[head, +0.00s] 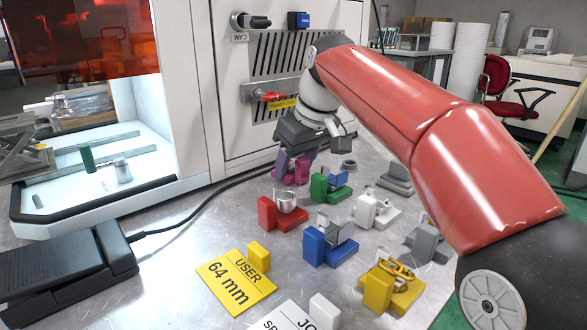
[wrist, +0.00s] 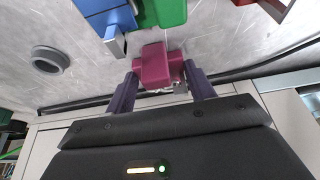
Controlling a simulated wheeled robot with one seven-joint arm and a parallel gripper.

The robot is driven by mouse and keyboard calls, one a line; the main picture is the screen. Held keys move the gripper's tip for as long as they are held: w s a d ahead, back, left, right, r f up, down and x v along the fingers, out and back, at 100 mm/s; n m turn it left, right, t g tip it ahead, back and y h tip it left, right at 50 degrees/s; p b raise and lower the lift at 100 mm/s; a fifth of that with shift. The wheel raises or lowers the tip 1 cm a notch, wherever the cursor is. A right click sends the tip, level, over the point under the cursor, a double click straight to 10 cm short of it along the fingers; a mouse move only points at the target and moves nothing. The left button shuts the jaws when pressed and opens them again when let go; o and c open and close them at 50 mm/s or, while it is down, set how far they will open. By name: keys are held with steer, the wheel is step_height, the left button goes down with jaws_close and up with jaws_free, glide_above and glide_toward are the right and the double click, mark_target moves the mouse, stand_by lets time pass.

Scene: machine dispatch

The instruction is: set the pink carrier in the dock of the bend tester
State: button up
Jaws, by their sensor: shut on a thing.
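The pink carrier (wrist: 155,62) is between the two purple fingers of my gripper (wrist: 161,75) in the wrist view, with a small metal piece beside it. My gripper (head: 293,163) is shut on the carrier, low at the table in front of the white machine's panel. In the head view the pink carrier (head: 301,172) is partly hidden by the fingers. I cannot tell whether it touches the table. No dock is clearly identifiable, and I cannot tell which equipment is the bend tester.
Close by stand a green carrier (head: 319,188) and a red carrier (head: 267,213). White, blue, grey and yellow carriers crowd the table's right. A grey ring (wrist: 48,58) lies near. The white machine (head: 220,90) has an open bay at left; a black cable (head: 200,206) crosses the table.

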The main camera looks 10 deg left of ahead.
steer(key=shift+f, duration=0.1)
steer(key=o, duration=1.1)
steer(key=shift+c, duration=0.2)
